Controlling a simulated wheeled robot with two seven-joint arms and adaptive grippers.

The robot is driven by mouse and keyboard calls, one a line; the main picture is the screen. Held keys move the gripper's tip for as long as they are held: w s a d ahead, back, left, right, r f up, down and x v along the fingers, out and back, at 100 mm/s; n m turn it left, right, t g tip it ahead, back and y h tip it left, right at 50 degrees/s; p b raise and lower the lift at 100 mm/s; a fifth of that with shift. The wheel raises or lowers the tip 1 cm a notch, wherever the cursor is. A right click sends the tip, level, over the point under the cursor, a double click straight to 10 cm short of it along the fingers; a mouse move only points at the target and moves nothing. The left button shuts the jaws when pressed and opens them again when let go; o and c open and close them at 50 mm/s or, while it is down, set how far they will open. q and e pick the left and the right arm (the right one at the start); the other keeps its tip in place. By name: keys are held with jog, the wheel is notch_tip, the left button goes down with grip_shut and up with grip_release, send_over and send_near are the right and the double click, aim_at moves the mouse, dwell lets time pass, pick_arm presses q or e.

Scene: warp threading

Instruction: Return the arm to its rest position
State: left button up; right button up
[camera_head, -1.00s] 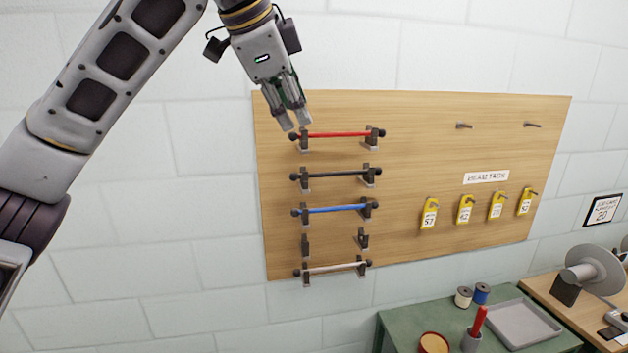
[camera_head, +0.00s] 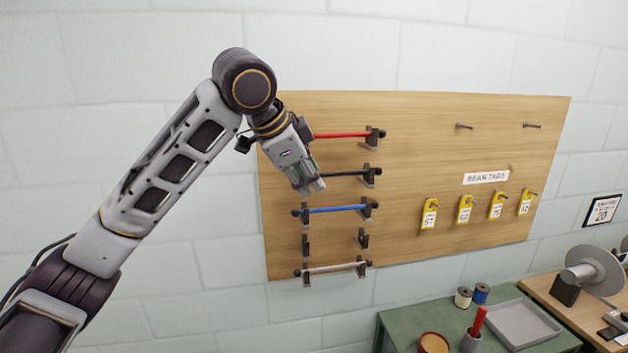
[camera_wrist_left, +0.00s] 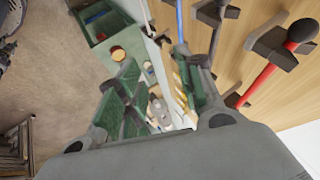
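My left arm (camera_head: 165,185) comes in from the left and bends at a dark elbow joint near the top. My left gripper (camera_head: 312,187) points down in front of the left part of the wooden wall board (camera_head: 450,150), overlapping the left ends of the upper rods. In the left wrist view its green-padded fingers (camera_wrist_left: 160,95) stand apart, with nothing visibly held between them. I cannot tell whether it touches the board or the rods. My right gripper is in neither view.
The board carries a red rod (camera_head: 342,134), a black rod (camera_head: 345,173), a blue rod (camera_head: 335,209) and a pale rod (camera_head: 335,268) on brackets. One bracket pair is empty. Yellow tags (camera_head: 465,208) hang right. A green table (camera_head: 400,322) and grey tray (camera_head: 522,325) stand lower right.

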pick_arm(q)
jog(key=s+a+f+n, duration=0.2)
jog(key=f+n, duration=0.1)
jog(key=f, duration=1.3)
jog(key=s+a+f+n, duration=0.1)
jog(key=s+f+n, duration=0.15)
jog(key=f, duration=1.25)
jog(key=s+a+f+n+g+y, duration=0.35)
jog(key=s+a+f+n, duration=0.55)
jog(key=s+a+f, duration=1.05)
jog(key=s+d+f+b, duration=0.1)
jog(key=s+f, duration=0.1)
jog(key=f, duration=1.5)
jog(key=s+d+f, duration=0.1)
jog(key=s+f, duration=0.1)
jog(key=f, duration=1.6)
jog(key=s+a+f+g, duration=0.1)
jog(key=s+a+f, duration=0.1)
jog(key=s+f, duration=0.8)
jog(key=s+a+f+b, duration=0.1)
jog(key=s+a+f, duration=0.1)
jog(key=s+f, duration=0.9)
jog(key=shift+s+a+m+g+y, duration=0.15)
jog(key=shift+s+m+g+y, duration=0.2)
jog(key=shift+s+y, duration=0.15)
